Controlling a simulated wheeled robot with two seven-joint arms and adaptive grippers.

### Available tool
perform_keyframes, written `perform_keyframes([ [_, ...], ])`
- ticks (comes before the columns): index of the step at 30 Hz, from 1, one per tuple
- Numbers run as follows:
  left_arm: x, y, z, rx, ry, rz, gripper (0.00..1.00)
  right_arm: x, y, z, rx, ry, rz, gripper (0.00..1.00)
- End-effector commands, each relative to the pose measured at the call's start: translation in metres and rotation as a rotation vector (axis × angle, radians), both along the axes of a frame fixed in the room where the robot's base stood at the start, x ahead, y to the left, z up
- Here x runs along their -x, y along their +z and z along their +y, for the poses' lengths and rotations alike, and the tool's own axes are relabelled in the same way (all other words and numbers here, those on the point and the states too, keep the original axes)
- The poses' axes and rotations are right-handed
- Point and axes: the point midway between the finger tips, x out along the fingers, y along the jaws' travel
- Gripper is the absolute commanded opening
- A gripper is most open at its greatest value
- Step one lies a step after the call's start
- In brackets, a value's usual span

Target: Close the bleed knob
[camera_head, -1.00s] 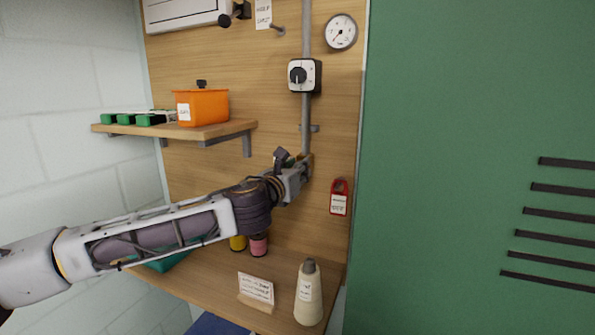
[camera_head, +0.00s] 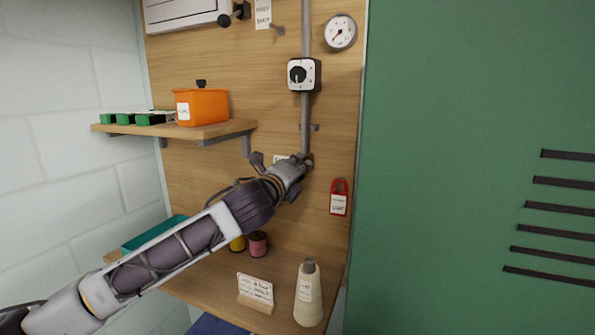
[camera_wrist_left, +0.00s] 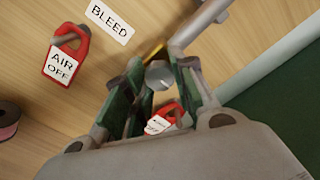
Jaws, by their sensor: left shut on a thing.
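The grey bleed knob (camera_wrist_left: 158,75) shows between my left fingers in the wrist view, at the lower end of the grey pipe. A white "BLEED" label (camera_wrist_left: 110,22) is on the board beside it. My left gripper (camera_wrist_left: 160,82) is shut on the knob, with a green-padded finger on each side. In the head view my left gripper (camera_head: 303,160) is at the pipe's lower end and hides the knob. How far the knob is turned cannot be told. My right gripper is not in view.
A red "AIR OFF" tag (camera_head: 338,198) hangs right of the gripper. Above are a black-and-white rotary switch (camera_head: 304,75) and a round gauge (camera_head: 341,32). A shelf with an orange box (camera_head: 202,106) is at left. A bottle (camera_head: 308,293) and spools stand below.

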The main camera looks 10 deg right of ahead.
Motion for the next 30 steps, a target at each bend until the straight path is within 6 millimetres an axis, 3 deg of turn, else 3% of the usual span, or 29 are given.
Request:
perform_keyframes([
  [30, 0.0002, -0.0018, -0.0008, 0.8, 0.0, 0.544, 0.02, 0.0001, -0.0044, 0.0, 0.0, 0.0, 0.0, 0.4],
])
